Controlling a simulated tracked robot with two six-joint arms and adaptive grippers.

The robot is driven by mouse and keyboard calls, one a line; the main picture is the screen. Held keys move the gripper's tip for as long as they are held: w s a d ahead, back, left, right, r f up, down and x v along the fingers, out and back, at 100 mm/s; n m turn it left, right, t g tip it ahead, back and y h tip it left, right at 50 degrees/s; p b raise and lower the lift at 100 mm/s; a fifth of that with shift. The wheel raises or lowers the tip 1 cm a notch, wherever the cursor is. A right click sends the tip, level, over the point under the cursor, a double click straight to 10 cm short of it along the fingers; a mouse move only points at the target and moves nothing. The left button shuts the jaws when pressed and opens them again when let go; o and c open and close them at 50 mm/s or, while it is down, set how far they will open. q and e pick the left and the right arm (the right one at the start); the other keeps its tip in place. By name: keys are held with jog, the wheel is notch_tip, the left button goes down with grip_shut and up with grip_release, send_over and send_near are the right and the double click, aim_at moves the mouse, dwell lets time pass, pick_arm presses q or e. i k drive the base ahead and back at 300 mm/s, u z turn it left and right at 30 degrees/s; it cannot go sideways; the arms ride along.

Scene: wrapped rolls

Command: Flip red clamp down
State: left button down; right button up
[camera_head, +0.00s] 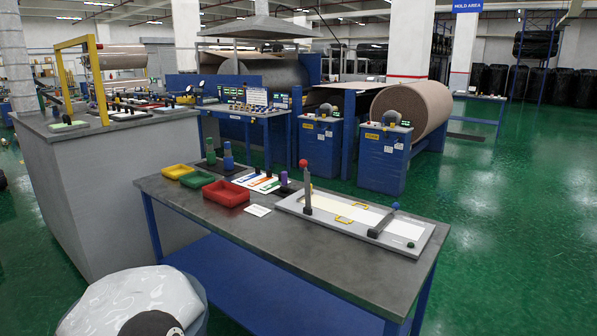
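The red clamp (307,190) is a dark grey bar with a red knob (303,163) on its top end. It stands upright at the left part of a light grey board (408,247) on the near table. A second clamp with a blue knob (395,206) has its bar (382,223) lying low across the right part of the board. Neither of my grippers shows in this view.
On the near table (330,268), yellow, green and red trays (226,193), colored cards and several small posts stand left of the board. The table's front strip is clear. A shiny white wrapped thing (135,294) stands at the bottom left. Blue machines (384,157) stand behind.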

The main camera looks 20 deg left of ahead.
aim_at(303, 163)
jog(key=u, duration=0.05)
jog(key=i, duration=1)
jog(key=z, duration=0.1)
